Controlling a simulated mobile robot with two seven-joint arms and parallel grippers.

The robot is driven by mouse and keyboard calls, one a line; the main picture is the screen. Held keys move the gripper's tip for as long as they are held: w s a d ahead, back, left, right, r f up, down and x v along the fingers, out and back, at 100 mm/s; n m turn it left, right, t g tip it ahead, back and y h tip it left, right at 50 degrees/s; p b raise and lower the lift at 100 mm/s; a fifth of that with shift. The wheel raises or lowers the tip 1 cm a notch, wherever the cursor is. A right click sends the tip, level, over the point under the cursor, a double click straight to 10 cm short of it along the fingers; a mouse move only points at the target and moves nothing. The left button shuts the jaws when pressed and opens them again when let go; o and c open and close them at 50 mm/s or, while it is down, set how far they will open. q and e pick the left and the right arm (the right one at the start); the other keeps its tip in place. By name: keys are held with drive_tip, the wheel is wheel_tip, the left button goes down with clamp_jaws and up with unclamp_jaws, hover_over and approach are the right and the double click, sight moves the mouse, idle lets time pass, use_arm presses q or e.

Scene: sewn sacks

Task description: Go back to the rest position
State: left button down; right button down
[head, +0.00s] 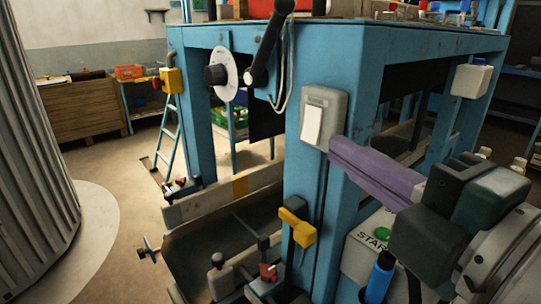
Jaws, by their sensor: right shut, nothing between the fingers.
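My right gripper (337,150) comes in from the right, with purple fingers held together and nothing visible between them. Its tips point left, beside a grey switch box with a white rocker (312,125) on the blue machine post. I cannot tell whether the tips touch the box. The dark gripper body and pale wrist fill the lower right and cover part of the machine behind. My left gripper is not in view.
The blue machine frame (300,205) stands close ahead. A black lever (268,42) and a white disc with a black knob (220,74) stick out. A green button (383,233) and blue handle (379,277) sit below the gripper. Floor (115,175) is clear at left, beside a ribbed grey cylinder (35,160).

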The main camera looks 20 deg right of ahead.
drive_tip(key=shift+d, duration=0.1)
idle(0.4)
drive_tip(key=s+d+f+m+g+h, duration=0.2)
drive_tip(key=d+f+m+g+h, duration=0.3)
drive_tip(key=m, duration=0.4)
drive_tip(key=s+a+f+m+g+y, duration=0.3)
drive_tip(key=s+f+m+g, duration=0.55)
drive_tip(key=s+f, duration=0.4)
wheel_tip(320, 180, up, 31)
drive_tip(key=s+p, duration=0.1)
drive_tip(key=p, duration=2.8)
drive_tip(key=shift+s+a+g, duration=0.3)
drive_tip(key=shift+s+g, duration=0.05)
drive_tip(key=shift+g, duration=0.1)
drive_tip(key=shift+r, duration=0.1)
